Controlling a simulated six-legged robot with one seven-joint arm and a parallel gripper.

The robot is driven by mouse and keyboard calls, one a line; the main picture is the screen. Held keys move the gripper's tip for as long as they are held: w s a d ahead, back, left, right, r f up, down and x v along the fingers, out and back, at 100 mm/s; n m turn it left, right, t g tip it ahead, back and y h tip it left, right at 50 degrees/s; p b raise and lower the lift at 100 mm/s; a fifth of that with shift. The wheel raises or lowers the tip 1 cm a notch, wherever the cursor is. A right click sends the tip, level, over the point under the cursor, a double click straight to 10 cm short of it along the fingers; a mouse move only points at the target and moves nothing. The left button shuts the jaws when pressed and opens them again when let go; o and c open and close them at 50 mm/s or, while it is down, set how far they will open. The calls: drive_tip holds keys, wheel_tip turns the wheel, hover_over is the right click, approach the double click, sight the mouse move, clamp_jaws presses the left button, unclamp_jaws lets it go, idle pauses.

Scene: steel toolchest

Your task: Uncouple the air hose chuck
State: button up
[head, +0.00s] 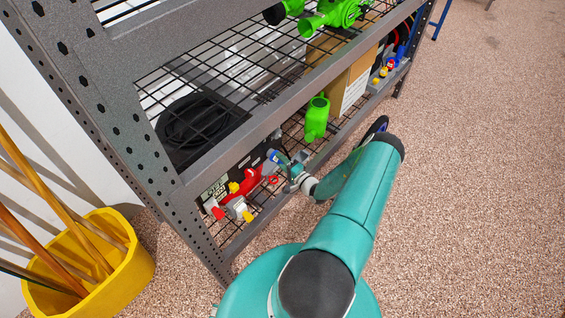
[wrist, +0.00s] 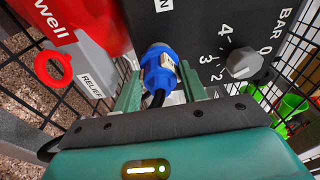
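The air hose chuck (wrist: 158,72) is a blue fitting with a pale label, seated against the dark panel in the wrist view. A black hose (wrist: 158,98) hangs from its near end. My gripper (wrist: 161,72) has one green finger on each side of the chuck, very close to it; whether both fingers press on it I cannot tell. In the head view my gripper (head: 284,165) reaches into the lower shelf from the right, by a small blue part. The far end of the chuck at the panel is partly hidden.
A knob (wrist: 244,62) with BAR marks is right of the chuck. A red body (wrist: 78,28), a grey RELIEF part and a red ring (wrist: 52,68) are left. In the head view, a shelf post (head: 150,150) and rail flank the shelf; a yellow bucket (head: 120,265) stands left.

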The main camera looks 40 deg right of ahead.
drive_tip(key=shift+o, duration=1.3)
drive_tip(key=s, duration=1.4)
drive_tip(key=shift+a, duration=0.25)
